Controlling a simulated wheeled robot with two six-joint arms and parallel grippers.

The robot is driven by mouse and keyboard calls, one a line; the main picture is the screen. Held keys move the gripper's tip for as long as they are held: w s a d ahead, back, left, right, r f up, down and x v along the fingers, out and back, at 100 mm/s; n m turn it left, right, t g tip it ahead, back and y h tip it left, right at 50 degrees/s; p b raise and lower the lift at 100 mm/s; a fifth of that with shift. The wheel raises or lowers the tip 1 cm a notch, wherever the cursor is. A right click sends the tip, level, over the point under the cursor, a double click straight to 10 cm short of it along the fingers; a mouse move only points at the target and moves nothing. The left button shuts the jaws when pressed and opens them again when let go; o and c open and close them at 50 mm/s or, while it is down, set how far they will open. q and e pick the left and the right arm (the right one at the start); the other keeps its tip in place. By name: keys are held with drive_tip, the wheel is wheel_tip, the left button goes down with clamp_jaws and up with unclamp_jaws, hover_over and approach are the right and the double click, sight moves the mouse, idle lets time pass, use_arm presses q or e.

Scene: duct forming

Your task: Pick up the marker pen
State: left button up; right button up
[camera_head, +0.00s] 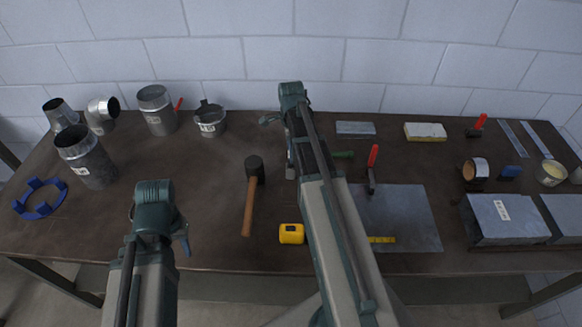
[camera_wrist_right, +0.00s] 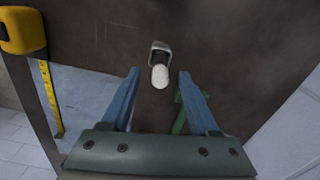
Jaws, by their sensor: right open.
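In the right wrist view, a small object with a white rounded end, a dark band and a pale squarish part, likely the marker pen (camera_wrist_right: 160,74), lies between and just beyond my right fingertips. My right gripper (camera_wrist_right: 160,80) is open, with a blue finger on either side of it and no visible contact. In the head view, my right gripper (camera_head: 270,119) is mostly hidden by its own arm, which also covers the bench around the pen. My left gripper (camera_head: 182,242) hangs over the front left of the bench; its jaw opening does not show clearly.
A mallet (camera_head: 253,195) and a yellow tape measure (camera_head: 291,233) lie left of my right arm. A metal sheet (camera_head: 405,220), a green-handled tool (camera_head: 343,154) and a red-handled tool (camera_head: 372,165) lie right of it. Duct pieces (camera_head: 88,160) stand at the left.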

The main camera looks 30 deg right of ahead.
wheel_tip(320, 180, down, 3)
drive_tip(key=shift+r+b, duration=0.2)
drive_tip(key=shift+b, duration=0.6)
use_arm(q)
wheel_tip(320, 180, down, 2)
drive_tip(key=shift+f, duration=0.2)
use_arm(e)
drive_tip(key=shift+r, duration=0.1)
clamp_jaws()
